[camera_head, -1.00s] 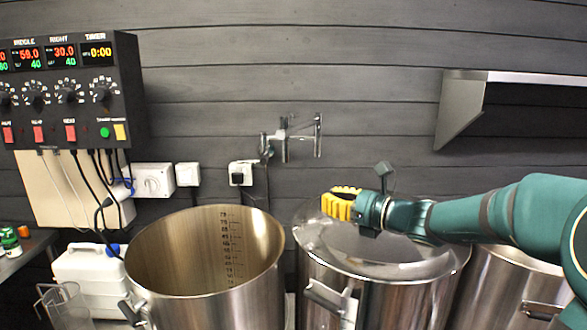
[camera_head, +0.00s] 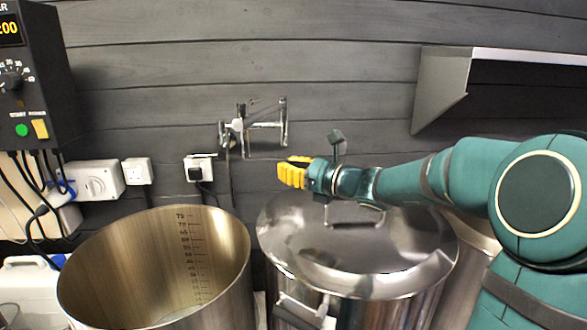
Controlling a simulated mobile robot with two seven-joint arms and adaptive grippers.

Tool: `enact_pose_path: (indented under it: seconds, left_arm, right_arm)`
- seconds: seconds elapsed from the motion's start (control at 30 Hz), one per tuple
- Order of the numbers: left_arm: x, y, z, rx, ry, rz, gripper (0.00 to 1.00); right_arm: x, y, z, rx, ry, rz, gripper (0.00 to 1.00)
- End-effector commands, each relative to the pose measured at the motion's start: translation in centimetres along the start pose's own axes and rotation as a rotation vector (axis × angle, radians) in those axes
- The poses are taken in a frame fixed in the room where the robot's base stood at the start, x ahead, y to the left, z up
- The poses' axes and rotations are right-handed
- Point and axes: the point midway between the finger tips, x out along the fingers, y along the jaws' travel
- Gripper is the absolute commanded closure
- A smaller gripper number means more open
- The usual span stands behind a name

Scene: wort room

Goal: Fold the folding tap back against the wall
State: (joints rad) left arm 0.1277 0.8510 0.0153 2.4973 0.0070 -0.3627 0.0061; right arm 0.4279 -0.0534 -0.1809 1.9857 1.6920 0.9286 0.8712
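The folding tap (camera_head: 262,125) is a chrome fitting on the dark plank wall, above and behind the pots. Its jointed arm reaches right from the wall mount to an upright piece at its right end. My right gripper (camera_head: 293,172) has yellow fingers and comes in from the right, pointing left. It is below and slightly right of the tap's right end, above the lidded pot, and appears apart from the tap. Its fingers look together with no gap, and nothing shows between them. My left gripper is not in view.
An open steel pot (camera_head: 215,235) stands front left, with a lidded steel pot (camera_head: 350,285) beside it. A metal wall shelf (camera_head: 440,90) is at upper right. A control box (camera_head: 35,75), sockets (camera_head: 137,171) and cables are at left. The wall around the tap is mostly clear.

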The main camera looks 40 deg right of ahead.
Motion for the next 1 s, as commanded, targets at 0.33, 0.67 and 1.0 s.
enact_pose_path:
  seconds: [0.33, 0.67, 1.0]
  left_arm:
    - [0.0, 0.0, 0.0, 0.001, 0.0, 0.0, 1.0]
    - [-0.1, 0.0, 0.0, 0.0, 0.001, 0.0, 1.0]
    - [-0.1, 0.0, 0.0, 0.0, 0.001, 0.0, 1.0]
  right_arm:
    - [6.9, 0.1, -0.1, 0.001, 0.0, 0.002, 1.0]
    - [9.9, 0.0, 0.0, 0.001, 0.0, 0.0, 1.0]
    - [10.1, 0.0, 0.0, 0.0, 0.0, 0.0, 1.0]
